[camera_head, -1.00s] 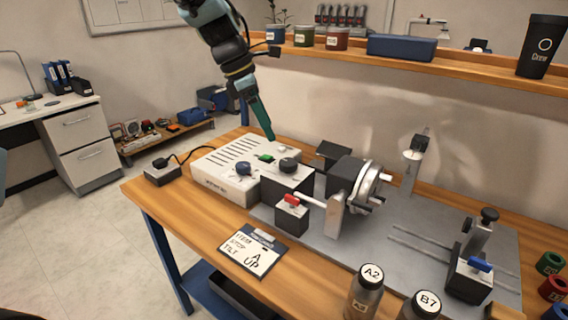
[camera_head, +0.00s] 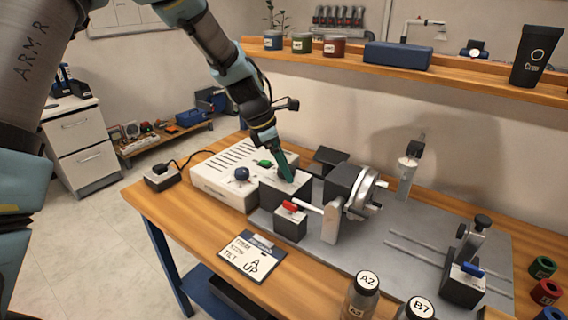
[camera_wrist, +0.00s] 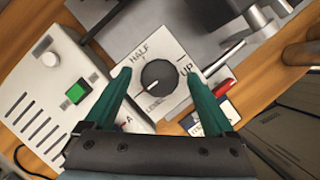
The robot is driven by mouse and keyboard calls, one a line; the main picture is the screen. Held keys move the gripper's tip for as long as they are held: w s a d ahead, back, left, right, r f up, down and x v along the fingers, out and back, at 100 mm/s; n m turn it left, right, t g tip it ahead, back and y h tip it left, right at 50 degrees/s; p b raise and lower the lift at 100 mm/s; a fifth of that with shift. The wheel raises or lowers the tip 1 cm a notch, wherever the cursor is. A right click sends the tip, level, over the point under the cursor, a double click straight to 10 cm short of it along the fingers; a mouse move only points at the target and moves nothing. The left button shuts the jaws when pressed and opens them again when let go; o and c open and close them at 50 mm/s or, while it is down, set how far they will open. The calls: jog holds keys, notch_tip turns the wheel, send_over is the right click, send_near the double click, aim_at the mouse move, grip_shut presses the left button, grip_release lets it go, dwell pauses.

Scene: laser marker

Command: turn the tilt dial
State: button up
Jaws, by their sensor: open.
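The tilt dial is a round black knob (camera_wrist: 158,75) on a pale plate marked LEVEL, HALF and UP, seen in the wrist view. Its red mark is at the knob's lower left, on the LEVEL side. The teal fingers of my gripper (camera_wrist: 160,78) are open, one on each side of the knob with gaps between. In the head view my gripper (camera_head: 285,168) is over the dark dial box (camera_head: 279,194), and its fingers hide the knob.
A white control unit with a green button (camera_wrist: 76,93) and a blue knob (camera_head: 242,174) stands left of the dial box. A red-topped block (camera_head: 290,222) is in front. The rotary chuck (camera_head: 362,195) is close on the right. Bottles (camera_head: 362,296) stand at the bench front.

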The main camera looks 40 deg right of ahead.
jog(key=c, duration=1.4)
jog(key=shift+o, duration=0.2)
